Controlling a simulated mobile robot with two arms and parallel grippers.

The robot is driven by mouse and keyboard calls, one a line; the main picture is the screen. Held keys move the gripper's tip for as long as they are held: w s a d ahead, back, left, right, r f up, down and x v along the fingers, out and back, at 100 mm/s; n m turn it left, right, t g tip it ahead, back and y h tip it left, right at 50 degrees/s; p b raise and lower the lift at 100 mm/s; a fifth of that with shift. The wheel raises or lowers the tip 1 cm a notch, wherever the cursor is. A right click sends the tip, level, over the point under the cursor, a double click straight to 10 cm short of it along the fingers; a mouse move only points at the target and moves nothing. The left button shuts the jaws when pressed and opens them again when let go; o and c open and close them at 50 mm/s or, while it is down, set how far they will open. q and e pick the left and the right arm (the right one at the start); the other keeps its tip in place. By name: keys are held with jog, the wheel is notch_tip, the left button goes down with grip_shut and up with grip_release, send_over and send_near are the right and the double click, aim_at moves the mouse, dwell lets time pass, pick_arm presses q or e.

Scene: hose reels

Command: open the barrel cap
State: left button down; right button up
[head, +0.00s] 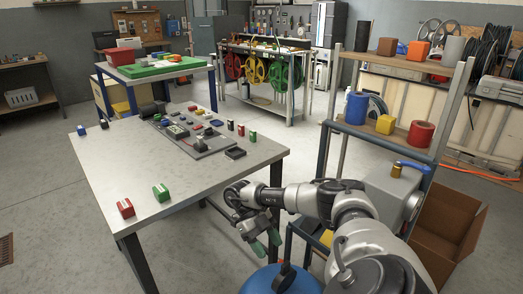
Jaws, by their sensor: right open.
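A blue barrel (256,281) shows at the bottom edge of the head view, and only part of its top is in the picture. A dark cap (285,276) sits on the barrel's top. My right gripper (267,244) has green fingertips. It is open and empty, just above the barrel in the picture and beyond the cap. I cannot tell its exact height above the barrel. My right arm covers the area to the right of the barrel. My left gripper is not in view.
A shelf rack (387,131) with spools and blocks stands at the right. A cardboard box (455,222) lies on the floor beside it. Floor is open between the tables.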

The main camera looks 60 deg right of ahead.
jog(key=shift+p+v, duration=0.8)
jog(key=shift+v, duration=1.75)
jog(key=shift+f, duration=0.1)
